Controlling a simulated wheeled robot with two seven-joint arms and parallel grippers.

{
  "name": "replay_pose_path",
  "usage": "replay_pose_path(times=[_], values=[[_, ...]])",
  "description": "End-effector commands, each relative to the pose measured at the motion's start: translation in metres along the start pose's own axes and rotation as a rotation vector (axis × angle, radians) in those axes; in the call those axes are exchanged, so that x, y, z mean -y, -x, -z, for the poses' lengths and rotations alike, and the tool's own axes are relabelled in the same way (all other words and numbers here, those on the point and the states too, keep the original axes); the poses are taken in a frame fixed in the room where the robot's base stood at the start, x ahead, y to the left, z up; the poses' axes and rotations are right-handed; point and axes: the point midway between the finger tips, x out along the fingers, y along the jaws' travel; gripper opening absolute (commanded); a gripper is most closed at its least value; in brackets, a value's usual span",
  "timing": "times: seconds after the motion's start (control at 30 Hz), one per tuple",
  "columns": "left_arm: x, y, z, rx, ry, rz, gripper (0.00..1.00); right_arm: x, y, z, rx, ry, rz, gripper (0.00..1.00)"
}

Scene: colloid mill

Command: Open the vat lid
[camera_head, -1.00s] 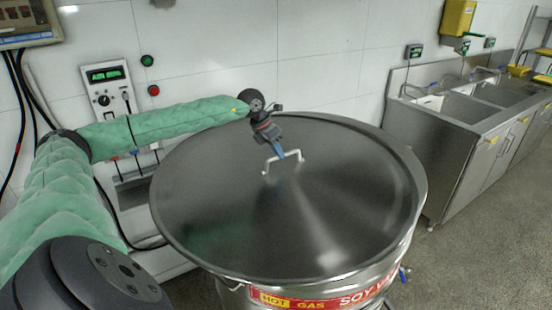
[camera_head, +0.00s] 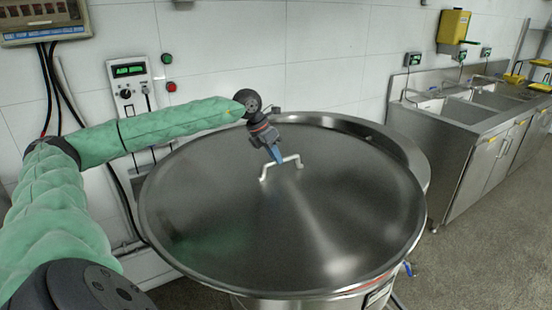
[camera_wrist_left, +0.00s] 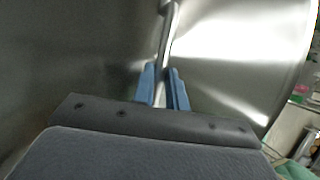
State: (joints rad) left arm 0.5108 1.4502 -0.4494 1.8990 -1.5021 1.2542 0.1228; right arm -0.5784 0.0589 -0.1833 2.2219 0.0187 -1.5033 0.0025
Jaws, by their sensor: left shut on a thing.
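The vat lid (camera_head: 300,220) is a large round steel disc on the vat (camera_head: 345,302). It sits off-centre toward the front left, and a strip of the vat's rim (camera_head: 400,150) shows behind it at the back right. The lid's bar handle (camera_head: 292,160) stands near its middle. My left gripper (camera_head: 278,157) is shut on the handle. In the left wrist view the blue fingers (camera_wrist_left: 163,88) close on the handle bar (camera_wrist_left: 168,40), with the shiny lid (camera_wrist_left: 230,60) behind. My right gripper is not in view.
A steel sink cabinet (camera_head: 465,155) stands to the right along the wall. A control box (camera_head: 130,85) with buttons is on the wall behind my left arm. Cables hang at the left. Open floor (camera_head: 490,250) lies right of the vat.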

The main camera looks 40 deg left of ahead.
Motion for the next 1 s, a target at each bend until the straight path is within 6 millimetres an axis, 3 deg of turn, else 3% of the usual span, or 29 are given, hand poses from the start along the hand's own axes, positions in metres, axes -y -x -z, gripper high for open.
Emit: replay_pose_path(times=[0.47, 0.5, 0.57, 1.0], values=[[0.0026, -0.0007, 0.0016, -0.002, -0.001, 0.004, 0.00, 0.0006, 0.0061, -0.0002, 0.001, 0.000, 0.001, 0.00], [0.0026, -0.0007, 0.0016, -0.002, -0.001, 0.004, 0.22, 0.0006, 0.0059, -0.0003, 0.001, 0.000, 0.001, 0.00], [0.0025, -0.0006, 0.0015, -0.001, -0.001, 0.003, 0.34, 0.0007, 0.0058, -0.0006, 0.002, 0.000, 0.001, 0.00], [0.0012, 0.0064, 0.0011, 0.001, 0.000, 0.001, 0.36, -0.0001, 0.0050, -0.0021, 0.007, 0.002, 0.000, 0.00]])
